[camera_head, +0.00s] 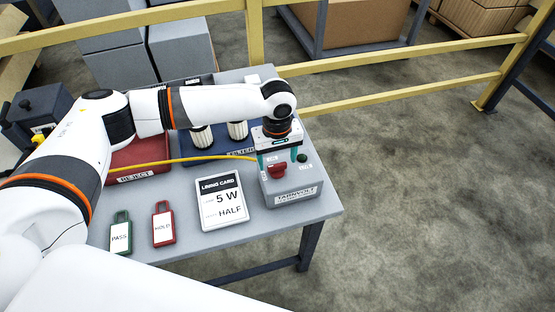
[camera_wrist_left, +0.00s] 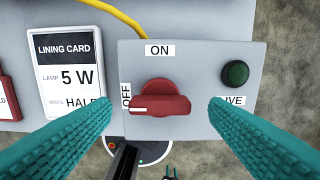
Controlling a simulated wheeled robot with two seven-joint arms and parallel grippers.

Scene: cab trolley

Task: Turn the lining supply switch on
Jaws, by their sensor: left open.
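The lining supply switch is a red rotary knob (camera_wrist_left: 160,98) on top of a grey box (camera_head: 292,200) at the table's right front corner. In the left wrist view its white mark points left to the OFF label (camera_wrist_left: 126,95); the ON label (camera_wrist_left: 159,50) is above it. The knob also shows in the head view (camera_head: 277,171). A dark green lamp (camera_wrist_left: 236,73) sits right of it, above a partly hidden LIVE label. My left gripper (camera_head: 280,159) is over the box, its teal fingers open on either side of the knob, apart from it. My right gripper is not seen.
A lining card (camera_head: 221,201) reading 5 W and HALF lies left of the box. Green PASS (camera_head: 120,235) and red HOLD (camera_head: 163,224) tags lie farther left. A yellow cable (camera_head: 190,159) runs to the box. A red reject tray (camera_head: 138,160) and yellow rails stand behind.

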